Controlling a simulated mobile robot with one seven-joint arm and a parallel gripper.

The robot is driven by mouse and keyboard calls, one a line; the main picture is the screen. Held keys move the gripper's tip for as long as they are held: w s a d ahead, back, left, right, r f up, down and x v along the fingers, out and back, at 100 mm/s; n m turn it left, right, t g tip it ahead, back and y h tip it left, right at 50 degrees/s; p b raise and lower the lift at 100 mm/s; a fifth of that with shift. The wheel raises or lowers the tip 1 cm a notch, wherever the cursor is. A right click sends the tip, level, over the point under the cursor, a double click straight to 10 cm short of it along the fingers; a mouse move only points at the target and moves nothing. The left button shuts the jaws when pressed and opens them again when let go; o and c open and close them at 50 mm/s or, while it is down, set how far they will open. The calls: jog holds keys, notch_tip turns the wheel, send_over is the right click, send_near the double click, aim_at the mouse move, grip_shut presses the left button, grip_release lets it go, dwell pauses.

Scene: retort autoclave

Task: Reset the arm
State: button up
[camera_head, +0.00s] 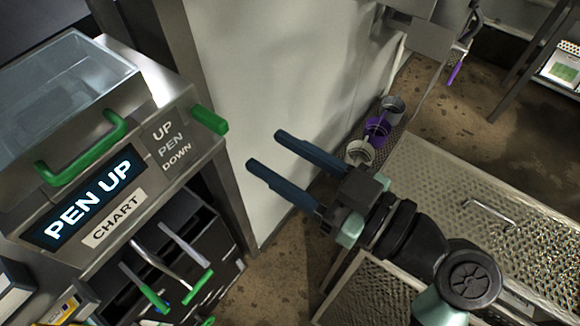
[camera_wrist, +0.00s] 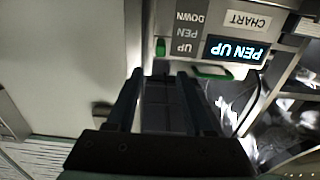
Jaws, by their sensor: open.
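My gripper (camera_head: 264,150) is open and empty, with its two dark blue fingers apart in front of a white wall panel. It points toward the chart recorder (camera_head: 60,265) at the left, apart from it. The recorder has a lit display reading PEN UP (camera_head: 88,203), a green lever end (camera_head: 210,120) beside the UP PEN DOWN label, and a green handle (camera_head: 82,150) on its clear cover. In the wrist view the fingers of my gripper (camera_wrist: 165,75) extend toward the recorder, whose display (camera_wrist: 237,52) appears upside down.
Below the recorder are several green-tipped levers (camera_head: 150,295). A perforated metal surface (camera_head: 440,190) with a handle lies at the right. Purple and grey cups (camera_head: 377,128) stand behind my gripper. The brown floor (camera_head: 460,110) is open at the upper right.

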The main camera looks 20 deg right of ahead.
jog(key=shift+s+d, duration=0.35)
jog(key=shift+s, duration=0.2)
jog(key=w+a+r+m+t+h, duration=0.2)
jog(key=w+r+t+h, duration=0.1)
jog(key=w+r, duration=0.4)
jog(key=w+a+r+m+t+h, duration=0.1)
jog(key=w+r+m+t+h, duration=0.2)
jog(key=r, duration=0.7)
jog(key=s+a+r+m+t+h, duration=0.1)
jog(key=s+a+r+t+h, duration=0.1)
jog(key=r, duration=0.7)
jog(key=s+a+r+m+t+h, duration=0.1)
jog(key=s+r+t, duration=0.3)
jog(key=r, duration=0.6)
jog(key=shift+s+a+t+h, duration=0.4)
jog(key=shift+s+a+h, duration=0.05)
jog(key=shift+a+h, duration=0.4)
